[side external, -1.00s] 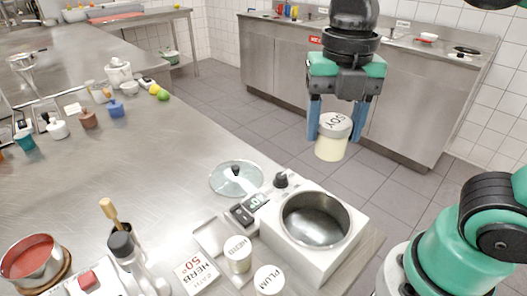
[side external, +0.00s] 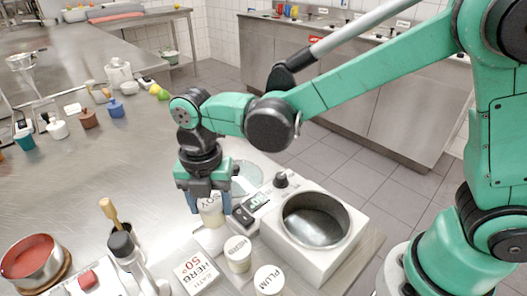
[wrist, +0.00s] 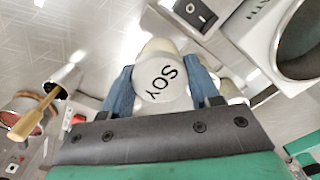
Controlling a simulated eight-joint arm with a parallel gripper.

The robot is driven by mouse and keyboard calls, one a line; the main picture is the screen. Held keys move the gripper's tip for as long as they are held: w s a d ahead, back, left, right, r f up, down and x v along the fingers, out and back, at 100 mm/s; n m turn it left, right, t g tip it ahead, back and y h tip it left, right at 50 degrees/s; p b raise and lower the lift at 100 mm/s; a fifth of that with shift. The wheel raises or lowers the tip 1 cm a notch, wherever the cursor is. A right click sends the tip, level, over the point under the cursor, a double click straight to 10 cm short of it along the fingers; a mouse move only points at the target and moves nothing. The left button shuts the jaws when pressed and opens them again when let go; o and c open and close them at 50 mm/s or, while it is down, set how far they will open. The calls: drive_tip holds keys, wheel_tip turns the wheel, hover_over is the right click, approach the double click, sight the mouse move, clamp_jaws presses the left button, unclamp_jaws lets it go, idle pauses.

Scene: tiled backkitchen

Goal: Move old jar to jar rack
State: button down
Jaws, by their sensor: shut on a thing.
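A cream jar with a white lid marked SOY (side external: 210,214) is between the blue fingers of my gripper (side external: 209,207). My gripper is shut on it and points down. The wrist view shows the SOY lid (wrist: 166,80) between both fingers (wrist: 163,92).
A white bath with a round steel well (side external: 316,222) stands right of the rack. A small black controller (side external: 245,214) and a glass lid (side external: 246,178) are behind.

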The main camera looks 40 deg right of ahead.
drive_tip(key=shift+a+f, duration=0.2)
drive_tip(key=shift+f, duration=1.9)
drive_tip(key=shift+f, duration=0.2)
drive_tip(key=shift+c, duration=0.6)
unclamp_jaws()
drive_tip(key=shift+o, duration=0.2)
drive_tip(key=shift+o, duration=0.4)
drive_tip(key=shift+r, duration=3.55)
